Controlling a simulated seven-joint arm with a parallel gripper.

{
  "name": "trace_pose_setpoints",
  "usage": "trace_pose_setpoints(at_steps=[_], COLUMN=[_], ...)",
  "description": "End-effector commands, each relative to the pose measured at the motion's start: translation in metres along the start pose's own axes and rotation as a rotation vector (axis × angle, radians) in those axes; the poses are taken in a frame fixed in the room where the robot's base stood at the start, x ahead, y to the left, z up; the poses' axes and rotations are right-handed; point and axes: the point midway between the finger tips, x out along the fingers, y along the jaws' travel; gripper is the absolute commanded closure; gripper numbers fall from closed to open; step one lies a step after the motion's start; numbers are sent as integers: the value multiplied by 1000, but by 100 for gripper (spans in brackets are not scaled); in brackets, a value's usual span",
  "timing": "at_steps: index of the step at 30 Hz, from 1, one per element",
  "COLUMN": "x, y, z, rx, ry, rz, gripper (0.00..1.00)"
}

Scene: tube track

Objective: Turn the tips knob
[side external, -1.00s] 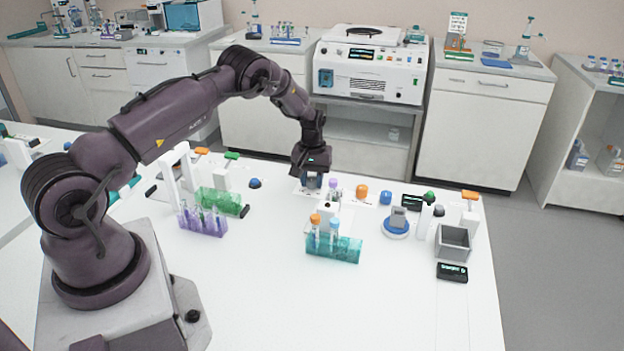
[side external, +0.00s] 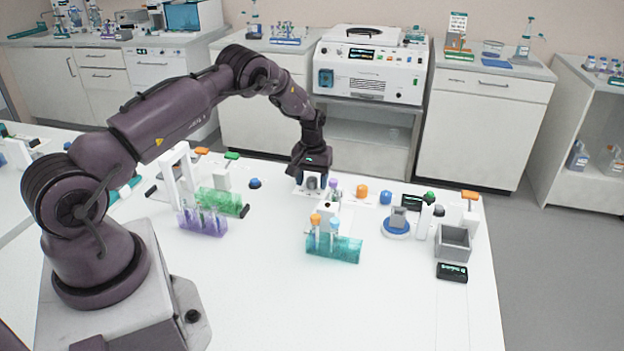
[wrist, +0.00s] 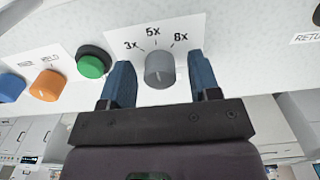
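A grey round knob (wrist: 160,70) stands on a white panel, under printed marks 3x, 5x and 8x. I cannot make out a pointer on it. My gripper (wrist: 161,76) is open, with one blue finger on each side of the knob and a visible gap on both sides. In the side external view my gripper (side external: 312,181) is low over the far edge of the table, and the grey knob (side external: 312,184) shows between its fingers. No label reading "tips" is legible.
In the wrist view a green button (wrist: 93,62), an orange button (wrist: 47,85) and a blue button (wrist: 11,87) lie left of the knob. A teal tube rack (side external: 335,248) stands nearer on the table, and a purple rack (side external: 203,222) to the left.

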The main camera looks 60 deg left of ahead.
Motion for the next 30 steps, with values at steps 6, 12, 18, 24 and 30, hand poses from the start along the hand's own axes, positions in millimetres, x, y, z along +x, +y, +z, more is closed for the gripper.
trace_pose_setpoints(at_steps=[6,12,18,24,30], x=[-5,-39,-84,-116,-129], y=[0,1,0,0,0], z=[0,-1,0,0,0], rx=[0,-1,0,0,0], ry=[2,5,5,3,0], rz=[0,2,1,1,0], gripper=[44,44,44,44,44])
